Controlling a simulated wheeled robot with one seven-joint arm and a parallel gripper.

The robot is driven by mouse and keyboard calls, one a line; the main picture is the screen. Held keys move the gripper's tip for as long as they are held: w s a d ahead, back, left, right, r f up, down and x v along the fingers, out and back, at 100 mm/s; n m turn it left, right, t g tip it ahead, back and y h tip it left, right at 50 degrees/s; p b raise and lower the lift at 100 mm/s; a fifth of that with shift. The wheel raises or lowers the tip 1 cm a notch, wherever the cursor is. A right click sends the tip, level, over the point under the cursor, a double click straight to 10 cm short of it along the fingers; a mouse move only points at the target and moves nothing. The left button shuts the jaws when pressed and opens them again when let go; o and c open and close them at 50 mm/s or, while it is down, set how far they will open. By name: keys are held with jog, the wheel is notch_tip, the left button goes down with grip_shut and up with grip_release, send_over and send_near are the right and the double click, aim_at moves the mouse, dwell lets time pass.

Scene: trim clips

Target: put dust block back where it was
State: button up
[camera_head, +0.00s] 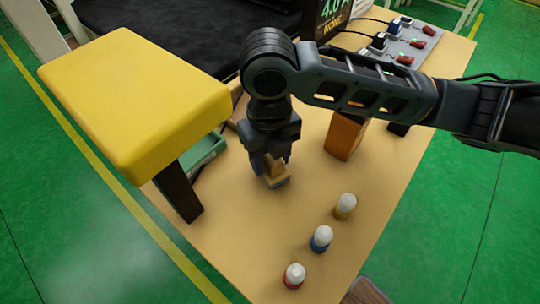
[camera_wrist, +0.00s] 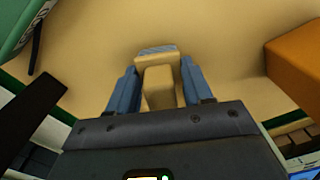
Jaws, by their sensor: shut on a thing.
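My gripper (camera_head: 268,172) points down over the tan table, to the left of the bottles. In the wrist view its two blue fingers (camera_wrist: 158,88) are shut on the dust block (camera_wrist: 158,86), a tan block with a grey-blue layer at its far end. The dust block (camera_head: 276,177) also shows below my gripper in the head view. I cannot tell whether its underside touches the table or hangs just above it. The spot where it was before is not marked in these frames.
Three white-capped bottles, red (camera_head: 294,276), blue (camera_head: 321,238) and yellow (camera_head: 345,206), stand at the front. An orange block (camera_head: 345,135) stands right of my gripper. A big yellow-topped piece (camera_head: 135,95) and a green tray (camera_head: 205,152) are at left. Bare table (camera_head: 240,240) lies in front.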

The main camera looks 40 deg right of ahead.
jog(key=shift+f, duration=0.25)
jog(key=o, duration=1.4)
jog(key=shift+r, duration=0.1)
notch_tip(320, 180, up, 12)
jog(key=shift+f, duration=0.1)
